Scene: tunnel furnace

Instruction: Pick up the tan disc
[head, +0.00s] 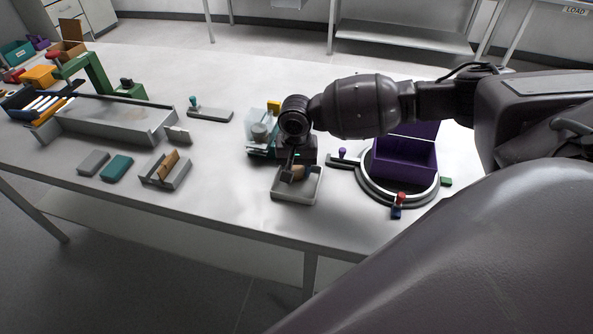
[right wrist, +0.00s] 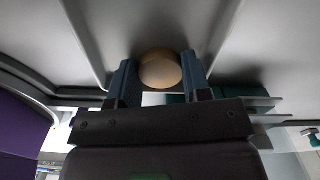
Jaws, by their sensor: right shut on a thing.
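The tan disc (head: 299,173) is at the small light tray (head: 296,198) near the table's front edge, partly hidden by my right gripper. My right gripper (head: 290,174) reaches down into the tray and is shut on the disc. In the right wrist view the disc (right wrist: 160,70) sits between the two blue-grey fingers (right wrist: 160,78). I cannot tell whether the disc still touches the tray floor. My left gripper is not in view.
A purple open box (head: 405,165) stands on a round ring to the right of the tray. A teal-based device (head: 260,135) is close behind the gripper. A tray with a tan card (head: 165,170) and a long grey trough (head: 100,125) are to the left. The table between is clear.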

